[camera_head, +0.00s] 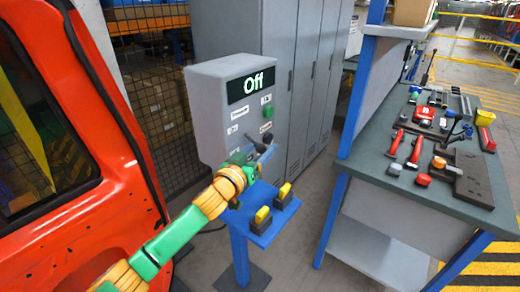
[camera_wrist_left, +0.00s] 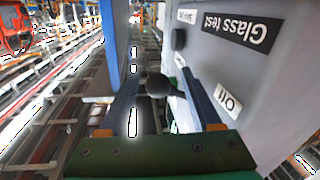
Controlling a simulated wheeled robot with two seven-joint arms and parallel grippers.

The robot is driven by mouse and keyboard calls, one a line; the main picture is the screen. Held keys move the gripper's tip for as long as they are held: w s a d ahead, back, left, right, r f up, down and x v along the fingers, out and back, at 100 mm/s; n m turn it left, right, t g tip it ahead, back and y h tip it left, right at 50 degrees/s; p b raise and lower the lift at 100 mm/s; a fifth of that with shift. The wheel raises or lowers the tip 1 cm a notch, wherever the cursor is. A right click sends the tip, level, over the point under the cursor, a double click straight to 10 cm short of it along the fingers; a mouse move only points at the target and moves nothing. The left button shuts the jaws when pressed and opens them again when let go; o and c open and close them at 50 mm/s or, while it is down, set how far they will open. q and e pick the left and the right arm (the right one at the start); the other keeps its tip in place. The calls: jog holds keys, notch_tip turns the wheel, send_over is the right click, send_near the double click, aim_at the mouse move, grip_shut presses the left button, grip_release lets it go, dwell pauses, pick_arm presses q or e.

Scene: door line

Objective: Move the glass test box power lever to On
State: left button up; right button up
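The grey glass test box (camera_head: 215,105) stands on a blue post, and its display (camera_head: 251,84) reads Off. The lever's black knob (camera_head: 260,147) is on the lower front of the box. My left gripper (camera_head: 264,151) is at the lever, and its fingers are partly hard to make out there. In the left wrist view, the dark round knob (camera_wrist_left: 159,85) lies between the two fingers of my open left gripper (camera_wrist_left: 161,78), with gaps visible beside it. The "Glass test" label (camera_wrist_left: 236,31) shows upside down. My right gripper is not in view.
A red car door (camera_head: 75,190) is at the left, close to my left arm. A blue shelf (camera_head: 262,228) with two yellow-topped switches is below the box. Grey lockers (camera_head: 295,80) stand behind. A workbench (camera_head: 375,150) with tools is at the right.

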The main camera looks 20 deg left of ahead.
pick_arm(q)
grip_shut()
jog(key=shift+r, duration=0.25)
dwell(1.0)
